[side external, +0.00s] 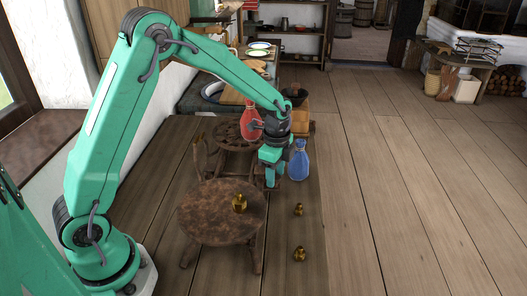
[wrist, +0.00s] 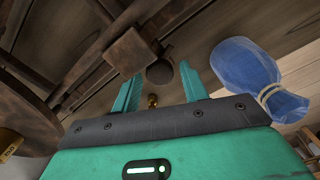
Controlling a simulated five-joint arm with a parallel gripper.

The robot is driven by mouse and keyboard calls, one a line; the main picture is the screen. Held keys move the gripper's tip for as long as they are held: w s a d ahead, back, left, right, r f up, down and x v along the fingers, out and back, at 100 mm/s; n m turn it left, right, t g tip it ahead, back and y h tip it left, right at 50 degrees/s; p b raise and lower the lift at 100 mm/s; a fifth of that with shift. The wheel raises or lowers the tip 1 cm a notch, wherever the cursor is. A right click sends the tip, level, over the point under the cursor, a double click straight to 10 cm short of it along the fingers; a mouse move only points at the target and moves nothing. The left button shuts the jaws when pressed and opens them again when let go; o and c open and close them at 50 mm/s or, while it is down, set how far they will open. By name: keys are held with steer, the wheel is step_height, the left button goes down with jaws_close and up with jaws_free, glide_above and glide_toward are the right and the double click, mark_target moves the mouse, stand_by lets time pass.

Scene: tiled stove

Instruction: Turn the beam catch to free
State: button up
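My gripper (side external: 271,184) points down beside the wooden balance, on its right, between the two round pans. In the wrist view my gripper (wrist: 157,78) is open, its two teal fingers apart. A dark rounded knob (wrist: 160,72) shows between and beyond the fingertips. Beside it is a wooden block with crossing bars (wrist: 130,50), apparently the beam and its catch. I cannot tell which part is the catch, nor whether a finger touches it. The near pan (side external: 207,218) carries a brass weight (side external: 239,203); the far pan (side external: 229,137) is partly hidden by my arm.
A blue sack (side external: 299,161) stands just right of my gripper and shows close in the wrist view (wrist: 258,80). A red sack (side external: 251,121) is at the far pan. Two brass weights (side external: 298,209) (side external: 299,254) stand on the boards at right. Boards in front are clear.

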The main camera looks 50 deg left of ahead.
steer(key=shift+o, duration=0.4)
steer(key=shift+r, duration=0.1)
steer(key=shift+r, duration=3.8)
steer(key=n, duration=0.4)
steer(key=shift+n, duration=0.3)
steer(key=n, duration=0.4)
steer(key=shift+f, duration=0.1)
steer(key=shift+f, duration=3.85)
